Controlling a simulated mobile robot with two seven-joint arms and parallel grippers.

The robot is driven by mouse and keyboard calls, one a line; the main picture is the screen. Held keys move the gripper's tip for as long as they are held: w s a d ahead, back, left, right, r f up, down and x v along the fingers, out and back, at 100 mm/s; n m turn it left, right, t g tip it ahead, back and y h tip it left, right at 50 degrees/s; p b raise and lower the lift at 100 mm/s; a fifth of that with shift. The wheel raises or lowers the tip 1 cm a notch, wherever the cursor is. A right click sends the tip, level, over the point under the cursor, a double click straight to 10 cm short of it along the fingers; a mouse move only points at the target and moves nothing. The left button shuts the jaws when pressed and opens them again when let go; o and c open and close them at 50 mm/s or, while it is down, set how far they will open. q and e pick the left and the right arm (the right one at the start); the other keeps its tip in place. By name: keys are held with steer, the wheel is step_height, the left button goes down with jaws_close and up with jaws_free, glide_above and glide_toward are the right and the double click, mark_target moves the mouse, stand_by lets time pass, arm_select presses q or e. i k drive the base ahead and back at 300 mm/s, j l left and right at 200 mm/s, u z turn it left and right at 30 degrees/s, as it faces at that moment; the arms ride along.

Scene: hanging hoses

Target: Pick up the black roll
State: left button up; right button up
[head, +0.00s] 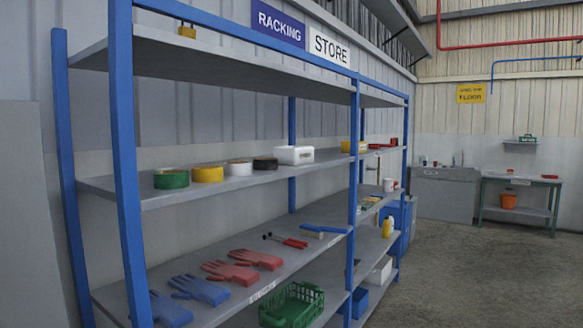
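The black roll (265,163) lies flat on the middle shelf (225,184) of the blue-framed rack. It is the last in a row of rolls: a green roll (171,178), a yellow roll (207,173) and a white roll (240,167) lie to its left. A white box (294,155) stands close to its right. Neither of my grippers is in view.
Blue uprights (124,170) stand at the rack's front. The shelf below holds gloves (257,259) and tools; a green basket (291,305) is lower. A grey cabinet (444,195) and a workbench (521,184) stand far right. The floor (480,270) at right is clear.

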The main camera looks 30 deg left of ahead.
mark_target(261, 164)
steer(key=i+u, duration=0.15)
steer(key=i, duration=0.35)
steer(key=i+l+u, duration=0.15)
steer(key=i, duration=0.4)
steer(key=i+l+u, duration=0.2)
steer(key=i, duration=0.3)
steer(key=i+l+u, duration=0.15)
steer(key=i+u, duration=0.2)
steer(key=i+l+u, duration=0.5)
steer(key=u, duration=0.2)
